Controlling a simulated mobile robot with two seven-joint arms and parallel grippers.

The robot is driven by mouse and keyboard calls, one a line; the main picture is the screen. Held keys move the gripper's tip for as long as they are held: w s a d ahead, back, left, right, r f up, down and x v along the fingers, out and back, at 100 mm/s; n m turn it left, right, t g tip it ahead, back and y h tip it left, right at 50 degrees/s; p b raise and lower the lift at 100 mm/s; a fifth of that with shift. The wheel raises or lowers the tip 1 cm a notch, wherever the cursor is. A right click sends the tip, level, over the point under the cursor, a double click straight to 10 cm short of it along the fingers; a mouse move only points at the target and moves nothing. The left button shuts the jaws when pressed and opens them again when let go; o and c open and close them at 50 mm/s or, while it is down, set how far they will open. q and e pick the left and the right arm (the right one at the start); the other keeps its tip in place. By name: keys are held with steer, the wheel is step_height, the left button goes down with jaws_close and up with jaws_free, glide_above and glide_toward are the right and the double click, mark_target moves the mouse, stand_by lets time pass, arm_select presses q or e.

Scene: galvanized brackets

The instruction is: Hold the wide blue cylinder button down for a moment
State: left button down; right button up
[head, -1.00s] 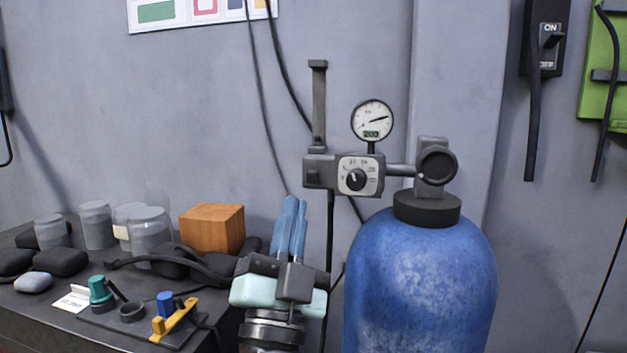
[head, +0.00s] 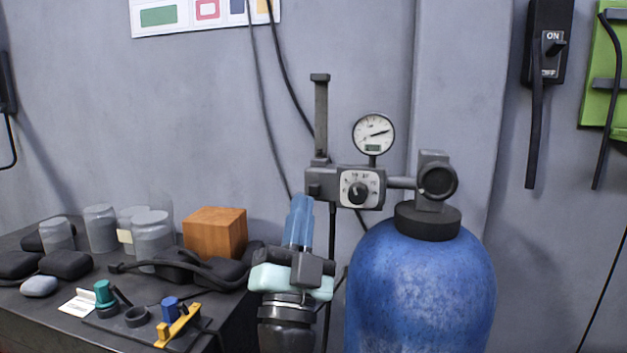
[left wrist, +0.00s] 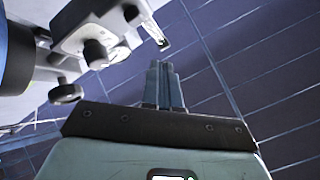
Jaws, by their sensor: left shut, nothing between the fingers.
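A small blue cylinder button (head: 170,309) stands on a dark panel plate (head: 120,323) at the front of the table, just behind a yellow bar (head: 178,326). A teal cylinder (head: 104,293) and a dark ring (head: 136,316) are on the same plate. My left gripper (head: 301,204) points up, right of the table and well apart from the blue button. Its blue fingers are together and empty. In the left wrist view the shut fingers (left wrist: 163,66) show, but the button does not. My right gripper is in neither view.
A blue gas tank (head: 420,285) with a regulator (head: 345,185) and gauge stands right of my left gripper. The regulator also shows in the left wrist view (left wrist: 93,35). A wooden block (head: 215,233), glass jars (head: 150,238) and a dark strap lie on the table.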

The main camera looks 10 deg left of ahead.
mark_target(315, 189)
arm_select(q)
steer(key=w, duration=0.3)
steer(key=shift+w+d+p, duration=0.1)
steer(key=shift+w+p, duration=0.15)
steer(key=shift+p, duration=0.05)
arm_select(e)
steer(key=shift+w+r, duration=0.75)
arm_select(q)
steer(key=shift+w, duration=0.15)
stand_by(1.0)
steer(key=shift+w, duration=0.35)
steer(key=shift+w, duration=0.5)
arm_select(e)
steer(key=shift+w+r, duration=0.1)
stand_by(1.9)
arm_select(q)
steer(key=shift+s+b, duration=0.55)
steer(key=shift+s, duration=0.45)
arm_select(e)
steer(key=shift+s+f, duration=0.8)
